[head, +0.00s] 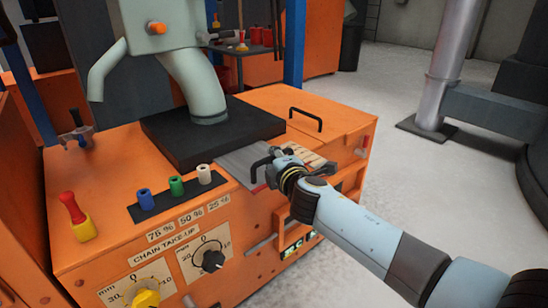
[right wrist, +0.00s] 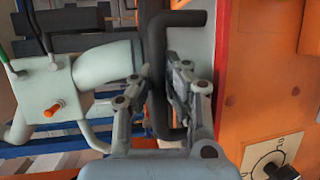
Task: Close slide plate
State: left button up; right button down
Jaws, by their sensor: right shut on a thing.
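The slide plate (head: 243,160) is a flat grey metal plate. It sticks out from under the black block (head: 185,140) on top of the orange machine, toward my right arm. Its black bar handle (head: 256,172) is at its outer end. The handle (right wrist: 156,45) also shows in the right wrist view, beside the light grey plate (right wrist: 198,50). My right gripper (head: 272,162) is at the handle, its fingers on either side of the bar, shut on it. It also shows in the right wrist view (right wrist: 160,75). My left gripper is not in view.
A pale green chute (head: 200,90) comes down onto the black block. A second black handle (head: 306,118) is on the orange top. Blue, green and white pegs (head: 175,186) and a red-yellow lever (head: 77,215) stand at the left. Open floor is at the right.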

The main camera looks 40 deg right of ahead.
jog(key=shift+w, duration=0.4)
jog(key=w+b, duration=0.1)
jog(key=w, duration=0.5)
jog(key=w+b, duration=0.1)
jog(key=w, duration=0.2)
jog(key=shift+a+b, duration=0.3)
jog(key=shift+a, duration=0.05)
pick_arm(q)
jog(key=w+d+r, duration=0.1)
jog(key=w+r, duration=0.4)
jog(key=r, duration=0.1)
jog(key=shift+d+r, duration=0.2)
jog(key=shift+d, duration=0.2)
pick_arm(e)
jog(key=shift+w+r, duration=0.1)
jog(key=shift+w, duration=0.25)
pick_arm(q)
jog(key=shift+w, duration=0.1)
pick_arm(e)
jog(key=c, duration=1.3)
grip_release()
jog(key=shift+a, duration=0.1)
jog(key=shift+s, duration=0.1)
